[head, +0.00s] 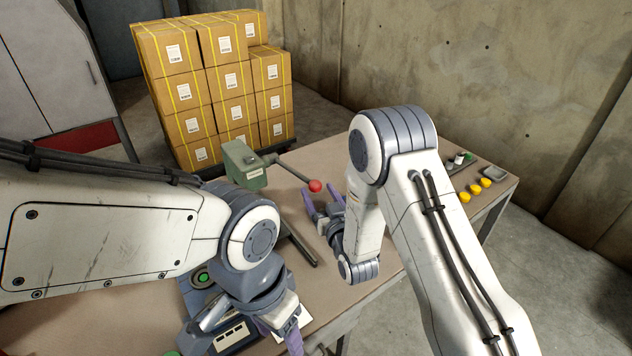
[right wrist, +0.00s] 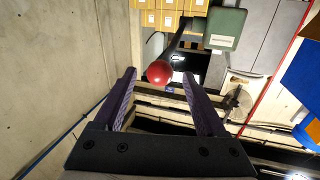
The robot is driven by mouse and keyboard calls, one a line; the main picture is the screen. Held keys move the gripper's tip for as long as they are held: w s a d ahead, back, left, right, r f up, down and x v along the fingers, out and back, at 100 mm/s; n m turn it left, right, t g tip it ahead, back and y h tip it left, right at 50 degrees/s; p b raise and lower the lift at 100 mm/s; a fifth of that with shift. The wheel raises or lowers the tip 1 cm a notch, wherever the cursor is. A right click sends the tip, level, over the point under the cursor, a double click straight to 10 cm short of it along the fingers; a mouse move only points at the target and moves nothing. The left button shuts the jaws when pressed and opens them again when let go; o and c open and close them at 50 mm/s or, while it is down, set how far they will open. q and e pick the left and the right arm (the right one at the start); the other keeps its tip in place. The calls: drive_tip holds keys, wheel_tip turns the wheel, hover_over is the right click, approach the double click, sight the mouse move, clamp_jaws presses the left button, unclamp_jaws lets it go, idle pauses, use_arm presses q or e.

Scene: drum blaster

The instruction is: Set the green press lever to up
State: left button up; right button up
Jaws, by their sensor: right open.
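The green press (head: 243,163) stands at the back of the table, and its dark lever (head: 291,171) slants down to the right, ending in a red ball knob (head: 315,186). In the right wrist view the red knob (right wrist: 159,72) sits between and just beyond the fingertips, with the green press body (right wrist: 224,28) at the upper right. My right gripper (head: 322,207) is open, close to the knob and apparently not touching it; it also shows in the right wrist view (right wrist: 160,85). My left gripper (head: 238,338) is low over the near part of the table; its fingertips are partly out of view.
Stacked cartons (head: 205,85) stand behind the table. A dark bar (head: 300,240) lies in front of the press. Yellow pieces (head: 474,191) and a small grey tray (head: 492,172) are at the right end. A concrete wall (head: 500,80) rises behind on the right.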

drive_tip(key=shift+x, duration=1.65)
clamp_jaws()
drive_tip(key=shift+p, duration=0.3)
drive_tip(key=shift+d, duration=0.1)
